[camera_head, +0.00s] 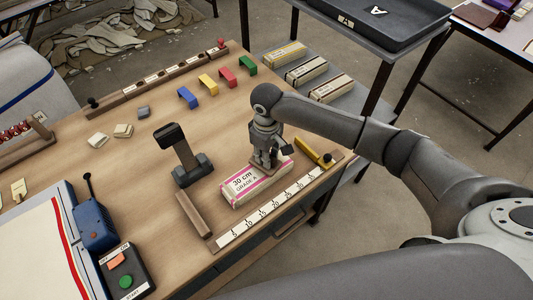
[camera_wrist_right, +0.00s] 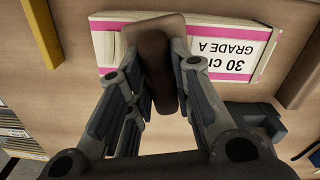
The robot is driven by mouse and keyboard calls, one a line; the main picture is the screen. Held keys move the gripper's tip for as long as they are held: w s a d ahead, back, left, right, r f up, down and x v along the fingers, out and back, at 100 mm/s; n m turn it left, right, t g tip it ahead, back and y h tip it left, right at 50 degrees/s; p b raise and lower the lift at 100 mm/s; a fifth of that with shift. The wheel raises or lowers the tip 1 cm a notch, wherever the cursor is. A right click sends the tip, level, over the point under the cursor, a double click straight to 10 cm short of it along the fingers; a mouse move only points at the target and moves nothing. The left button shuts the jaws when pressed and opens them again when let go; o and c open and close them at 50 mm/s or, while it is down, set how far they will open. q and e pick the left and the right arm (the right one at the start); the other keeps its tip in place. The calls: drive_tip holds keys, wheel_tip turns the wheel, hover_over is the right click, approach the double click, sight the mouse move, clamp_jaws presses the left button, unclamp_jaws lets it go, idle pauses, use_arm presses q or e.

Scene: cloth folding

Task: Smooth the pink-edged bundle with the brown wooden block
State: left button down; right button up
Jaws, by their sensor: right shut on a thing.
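The pink-edged bundle (camera_head: 238,188) is a white, box-like pack labelled "30 cm GRADE A". It lies on the wooden table beside the ruler strip, and its label shows upside down in the right wrist view (camera_wrist_right: 233,62). My right gripper (camera_head: 266,158) is over the bundle's far right end. It is shut on the brown wooden block (camera_wrist_right: 154,55), which lies across the bundle in the right wrist view. Whether the block touches the bundle I cannot tell. The gripper hides part of the bundle. My left gripper is not in view.
A ruler strip (camera_head: 272,209) runs along the front edge, with a yellow stop (camera_head: 313,152) at its far end. A wooden bar (camera_head: 193,214) and a dark stand (camera_head: 187,158) are left of the bundle. Coloured brackets (camera_head: 207,85) stand farther back.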

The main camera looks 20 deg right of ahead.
drive_tip(key=shift+f, duration=0.85)
drive_tip(key=shift+d, duration=0.1)
